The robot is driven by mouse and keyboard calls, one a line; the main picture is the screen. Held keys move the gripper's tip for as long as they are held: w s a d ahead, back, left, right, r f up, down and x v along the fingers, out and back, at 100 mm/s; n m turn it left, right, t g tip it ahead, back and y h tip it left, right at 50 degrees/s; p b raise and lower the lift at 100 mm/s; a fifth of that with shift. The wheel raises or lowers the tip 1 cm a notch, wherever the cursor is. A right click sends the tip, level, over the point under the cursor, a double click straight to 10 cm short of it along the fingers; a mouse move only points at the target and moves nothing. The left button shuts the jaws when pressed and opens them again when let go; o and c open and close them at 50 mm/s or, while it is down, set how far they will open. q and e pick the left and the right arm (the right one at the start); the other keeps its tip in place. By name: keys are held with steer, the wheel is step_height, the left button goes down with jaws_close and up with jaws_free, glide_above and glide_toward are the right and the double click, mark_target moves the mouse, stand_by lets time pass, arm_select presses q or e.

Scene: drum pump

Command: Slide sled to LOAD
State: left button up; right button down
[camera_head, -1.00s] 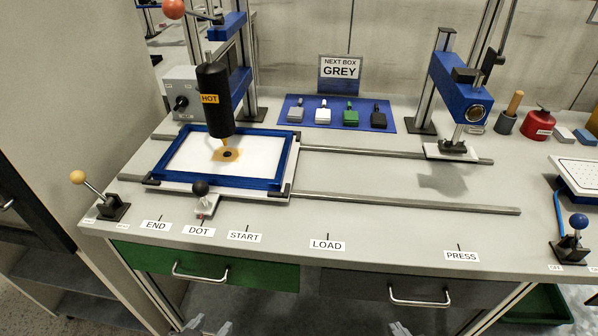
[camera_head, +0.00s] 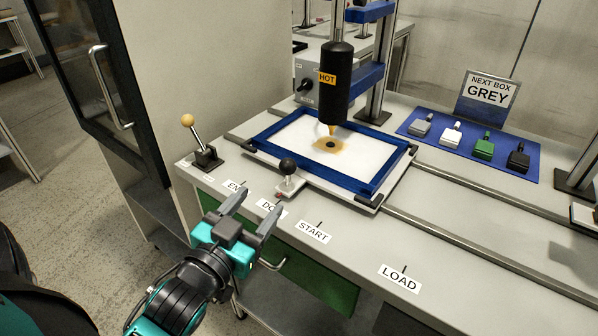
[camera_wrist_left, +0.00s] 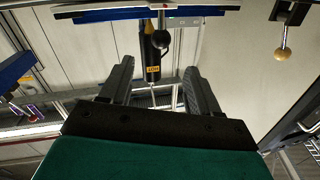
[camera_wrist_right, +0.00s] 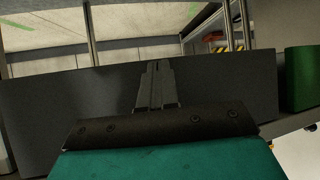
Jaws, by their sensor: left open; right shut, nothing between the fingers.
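The sled, a white plate in a blue frame (camera_head: 373,188), sits on two rails at the DOT and START end, beneath the black HOT nozzle (camera_head: 337,80). A dark dot with a tan stain marks its middle. The sled's black ball knob (camera_head: 288,166) stands on a small bracket at its front edge. My left gripper (camera_head: 255,212) is open and empty in front of the bench edge, apart from the knob. The left wrist view also shows the knob (camera_wrist_left: 192,75) beyond the open fingers. The LOAD label (camera_head: 400,279) is farther right. My right gripper (camera_wrist_right: 153,88) is shut and empty.
A lever with a yellow ball (camera_head: 187,121) stands at the bench's left corner. Colored paddles lie on a blue mat (camera_head: 525,166) behind the rails. The rails (camera_head: 470,240) run clear to the right of the sled. A GREY sign (camera_head: 488,97) stands behind.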

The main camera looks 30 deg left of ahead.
mark_target(284, 172)
arm_select(q)
steer(key=w, duration=0.4)
steer(key=w+a, duration=0.1)
steer(key=w, duration=0.7)
steer(key=shift+w+a, duration=0.25)
steer(key=shift+a, duration=0.05)
jaws_close()
